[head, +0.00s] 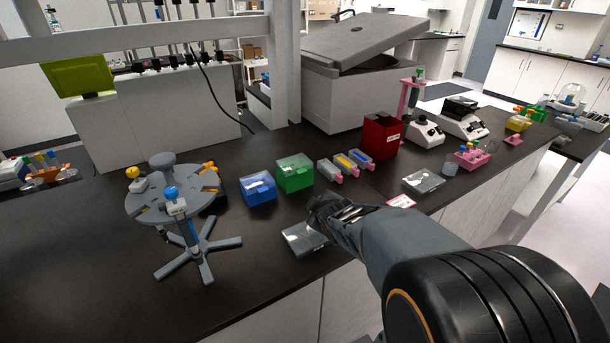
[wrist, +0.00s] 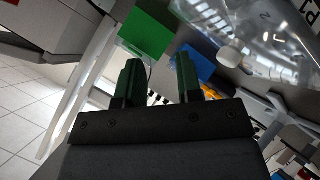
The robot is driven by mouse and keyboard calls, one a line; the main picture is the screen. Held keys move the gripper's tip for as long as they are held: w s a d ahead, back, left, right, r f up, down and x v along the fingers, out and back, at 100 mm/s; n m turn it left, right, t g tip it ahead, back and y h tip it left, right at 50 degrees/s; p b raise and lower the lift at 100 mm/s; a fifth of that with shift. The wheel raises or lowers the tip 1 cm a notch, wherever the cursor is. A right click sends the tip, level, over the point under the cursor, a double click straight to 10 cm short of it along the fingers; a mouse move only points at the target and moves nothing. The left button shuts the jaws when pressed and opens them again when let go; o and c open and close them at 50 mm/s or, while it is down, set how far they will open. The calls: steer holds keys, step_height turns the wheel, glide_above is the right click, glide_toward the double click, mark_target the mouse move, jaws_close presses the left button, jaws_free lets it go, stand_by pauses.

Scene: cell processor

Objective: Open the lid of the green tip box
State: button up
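The green tip box (head: 294,173) stands on the dark bench just behind my gripper, and its lid looks closed. In the wrist view a green block that looks like this box (wrist: 147,34) lies beyond the fingertips, apart from them. My gripper (head: 318,206) is in front of and slightly right of the box, above the bench. In the wrist view its two fingers (wrist: 159,66) stand apart with nothing held between them.
A blue tip box (head: 258,188) stands close left of the green one. A clear-lidded tray (head: 303,239) lies under my gripper. Small coloured racks (head: 346,164) and a red box (head: 381,136) are to the right. A grey round stand (head: 175,194) is left. The front left bench is clear.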

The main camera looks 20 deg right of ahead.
mark_target(303, 173)
steer(key=w+d+n+t, duration=0.1)
steer(key=n, duration=0.1)
steer(key=w+d+n+t+y, duration=0.1)
steer(key=n, duration=0.1)
steer(key=w+d+f+n+t, duration=0.1)
steer(key=d+n+t, duration=0.1)
steer(key=shift+n, duration=0.3)
steer(key=n+t+y, duration=0.2)
steer(key=shift+d+n, duration=0.1)
steer(key=shift+n, duration=0.2)
steer(key=shift+s+r+n+t+y, duration=0.1)
steer(key=shift+s+n+t+y, duration=0.1)
steer(key=shift+n+t+y, duration=0.55)
steer(key=shift+n, duration=0.25)
steer(key=w+p, duration=0.1)
steer(key=w, duration=0.3)
steer(key=w+a, duration=0.1)
steer(key=w, duration=0.4)
steer(key=w+p, duration=0.1)
steer(key=w, duration=0.3)
steer(key=shift+w+a+p, duration=0.25)
steer(key=shift+a+p, duration=0.05)
steer(key=shift+p, duration=0.05)
jaws_close()
